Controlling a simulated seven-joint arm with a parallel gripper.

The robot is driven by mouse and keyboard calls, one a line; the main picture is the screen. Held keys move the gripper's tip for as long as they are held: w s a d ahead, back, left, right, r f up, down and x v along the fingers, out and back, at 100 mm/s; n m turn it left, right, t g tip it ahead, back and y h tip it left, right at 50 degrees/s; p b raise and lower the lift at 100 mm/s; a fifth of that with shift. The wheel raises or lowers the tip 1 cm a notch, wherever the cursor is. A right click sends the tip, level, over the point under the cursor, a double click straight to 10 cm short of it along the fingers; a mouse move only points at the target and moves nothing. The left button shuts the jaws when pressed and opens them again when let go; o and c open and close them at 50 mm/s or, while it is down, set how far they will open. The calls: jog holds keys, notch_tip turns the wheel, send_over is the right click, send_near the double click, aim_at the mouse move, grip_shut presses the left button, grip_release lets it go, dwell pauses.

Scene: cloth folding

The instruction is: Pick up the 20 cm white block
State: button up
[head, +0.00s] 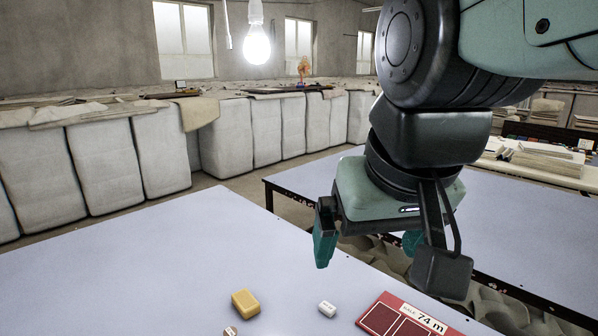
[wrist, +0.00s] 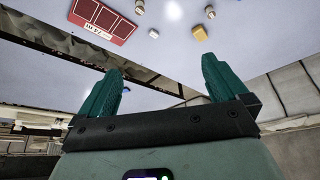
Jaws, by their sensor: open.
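A small white block (head: 327,309) with a dark marking too small to read lies on the pale blue table (head: 130,275), between a yellow block and a red board. It also shows in the wrist view (wrist: 153,33) as a small white shape near the top. I cannot confirm the 20 cm label. My gripper (head: 368,245) hangs above the table's far edge, beyond the white block and well apart from it. Its two green fingers (wrist: 160,70) are spread wide with nothing between them.
The yellow block (head: 245,303) sits left of the white block. The red board (head: 405,320), labelled "74 m", lies to its right. A small round piece (head: 230,331) is at the bottom edge. Another small piece (wrist: 140,6) shows in the wrist view. The table's left part is clear.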

jog(key=shift+m+t+h, duration=0.3)
jog(key=shift+m+t, duration=0.1)
jog(key=shift+m, duration=0.2)
jog(key=s+d, duration=0.1)
jog(key=s+d+f, duration=0.1)
jog(key=s, duration=0.1)
jog(key=s+d+f, duration=0.1)
jog(key=shift+s+d, duration=0.15)
jog(key=shift+d, duration=0.1)
jog(key=c, duration=0.7)
